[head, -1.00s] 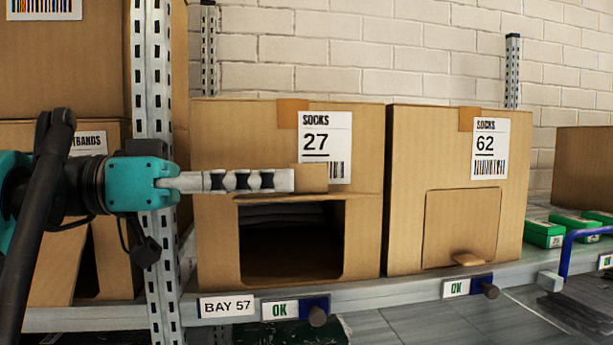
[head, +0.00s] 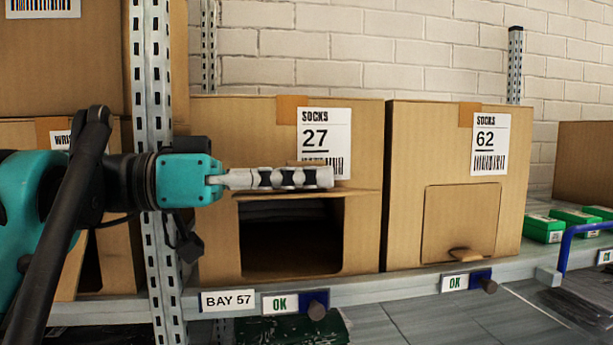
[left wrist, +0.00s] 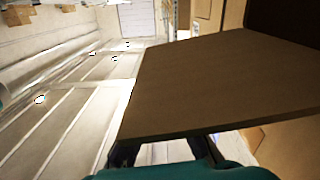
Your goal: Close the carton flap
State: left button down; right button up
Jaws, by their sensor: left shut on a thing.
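The SOCKS 27 carton (head: 215,150) stands on the shelf with its front opening (head: 290,235) uncovered and dark folded goods inside. Its flap (head: 355,191) is raised at the top of the opening and shows almost edge-on in the head view. In the left wrist view the flap (left wrist: 220,85) is a broad brown panel. My left gripper (head: 322,178) comes in from the left, in front of the carton above the opening, shut on the flap. Its dark fingers (left wrist: 160,150) meet the panel's near edge in the wrist view. My right gripper is out of view.
The SOCKS 62 carton (head: 405,180) stands to the right with its flap (head: 460,222) shut. A perforated steel post (head: 155,90) stands left of the SOCKS 27 carton, close to my left arm. Green boxes (head: 545,228) and a blue handle (head: 585,232) are at the right.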

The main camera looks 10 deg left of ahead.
pick_arm(q)
jog(key=shift+f, duration=0.1)
notch_tip(320, 180, down, 8)
jog(key=m+b, duration=0.3)
jog(key=m, duration=0.2)
jog(key=shift+m, duration=0.3)
dwell(0.3)
jog(key=c, duration=1.6)
grip_release()
jog(key=shift+c, duration=0.2)
